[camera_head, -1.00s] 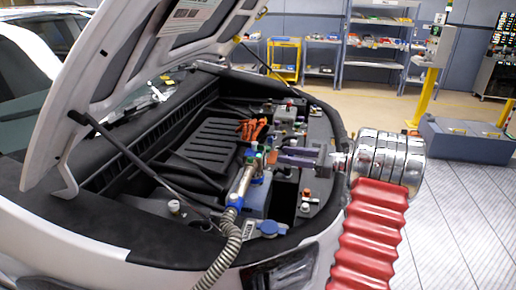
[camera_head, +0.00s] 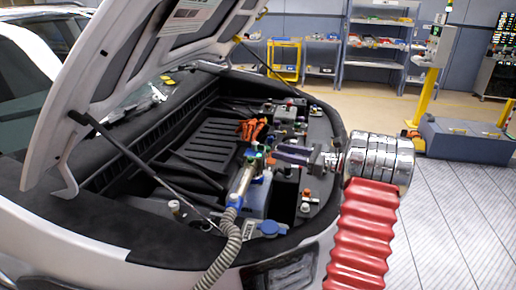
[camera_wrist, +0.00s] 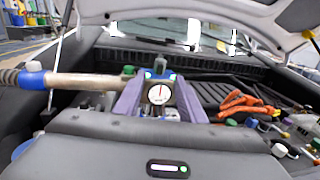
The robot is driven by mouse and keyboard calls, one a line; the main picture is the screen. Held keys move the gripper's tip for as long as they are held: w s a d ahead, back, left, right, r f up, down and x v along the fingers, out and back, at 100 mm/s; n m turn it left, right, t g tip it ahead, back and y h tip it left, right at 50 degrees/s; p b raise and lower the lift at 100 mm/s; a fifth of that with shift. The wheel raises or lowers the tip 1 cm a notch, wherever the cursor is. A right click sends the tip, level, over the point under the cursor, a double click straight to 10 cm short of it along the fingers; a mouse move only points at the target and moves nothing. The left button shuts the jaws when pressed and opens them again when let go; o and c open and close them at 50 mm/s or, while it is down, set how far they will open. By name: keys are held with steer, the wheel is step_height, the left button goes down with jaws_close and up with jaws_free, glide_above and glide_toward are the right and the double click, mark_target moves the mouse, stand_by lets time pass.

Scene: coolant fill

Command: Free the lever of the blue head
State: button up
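The blue head (camera_head: 256,168) stands in the open front bay of the car, with a metal pipe and a grey hose (camera_head: 228,238) running from it. In the wrist view the blue head (camera_wrist: 161,73) shows beyond a round white gauge (camera_wrist: 159,94), with green knobs near its top. My gripper (camera_head: 277,154) is beside the head, to its right in the head view. In the wrist view its two purple fingers (camera_wrist: 158,82) stand apart on either side of the gauge. I cannot tell whether they touch anything. The lever cannot be made out clearly.
Orange connectors (camera_head: 252,129) lie behind the head in the bay. A blue cap (camera_head: 268,228) sits at the bay's front edge. The raised hood (camera_head: 110,75) and its dark strut (camera_head: 140,165) are to the left. Several small capped fittings stand near my gripper.

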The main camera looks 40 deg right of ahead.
mark_target(259, 150)
steer(key=x, duration=0.9)
steer(key=shift+w, duration=0.15)
jaws_close()
